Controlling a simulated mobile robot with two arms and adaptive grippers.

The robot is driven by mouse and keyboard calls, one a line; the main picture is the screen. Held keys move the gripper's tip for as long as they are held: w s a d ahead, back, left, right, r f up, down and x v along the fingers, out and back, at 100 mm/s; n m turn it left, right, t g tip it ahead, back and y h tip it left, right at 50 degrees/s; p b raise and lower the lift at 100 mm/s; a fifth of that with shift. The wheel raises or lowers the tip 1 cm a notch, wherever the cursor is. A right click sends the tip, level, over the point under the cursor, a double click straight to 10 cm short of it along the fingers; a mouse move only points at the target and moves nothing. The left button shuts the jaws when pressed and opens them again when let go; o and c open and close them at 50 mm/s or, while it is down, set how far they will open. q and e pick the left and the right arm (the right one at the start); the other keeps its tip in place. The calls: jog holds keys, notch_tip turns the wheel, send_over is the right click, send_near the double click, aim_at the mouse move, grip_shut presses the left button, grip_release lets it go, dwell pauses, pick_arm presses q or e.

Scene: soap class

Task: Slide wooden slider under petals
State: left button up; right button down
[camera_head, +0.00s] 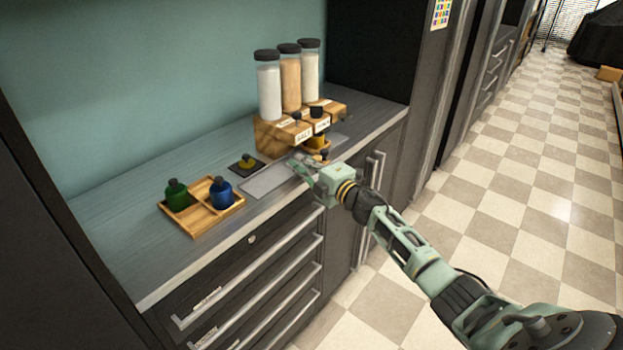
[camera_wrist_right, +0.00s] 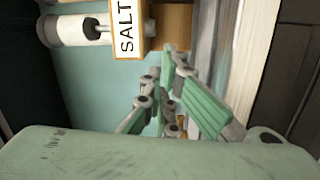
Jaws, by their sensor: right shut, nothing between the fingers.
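The dispenser (camera_head: 263,136) has a wooden base with three clear cylinders (camera_head: 290,80) with dark lids; the middle one holds orange-tan contents, the outer two white. One front label (camera_head: 303,136) reads SALT, also seen in the wrist view (camera_wrist_right: 126,28); the other labels are too small to read. A small wooden piece with yellow on it (camera_head: 317,142), perhaps the slider, sits low at the dispenser's right front. My right gripper (camera_head: 299,164) is shut and empty, low over the counter in front of the dispenser. Its fingers also show in the wrist view (camera_wrist_right: 168,78). My left gripper is out of view.
A grey flat strip (camera_head: 268,181) lies on the counter along the front. A dark square with a yellow item (camera_head: 246,163) lies left of it. A wooden tray (camera_head: 193,219) holds a green bottle (camera_head: 177,193) and a blue bottle (camera_head: 221,194). The counter's left end is clear.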

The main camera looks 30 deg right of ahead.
pick_arm(q)
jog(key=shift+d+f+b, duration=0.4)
jog(key=shift+b, duration=0.05)
pick_arm(e)
jog(key=d+v, duration=0.1)
jog(key=v, duration=0.8)
jog(key=shift+w, duration=0.15)
jog(key=shift+f, duration=0.15)
pick_arm(q)
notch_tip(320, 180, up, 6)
jog(key=p, duration=0.6)
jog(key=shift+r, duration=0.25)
pick_arm(e)
jog(key=s+r, duration=0.4)
jog(key=s, duration=0.2)
jog(key=shift+s+a+r, duration=0.3)
jog(key=shift+a+r, duration=0.05)
jog(key=shift+r, duration=0.05)
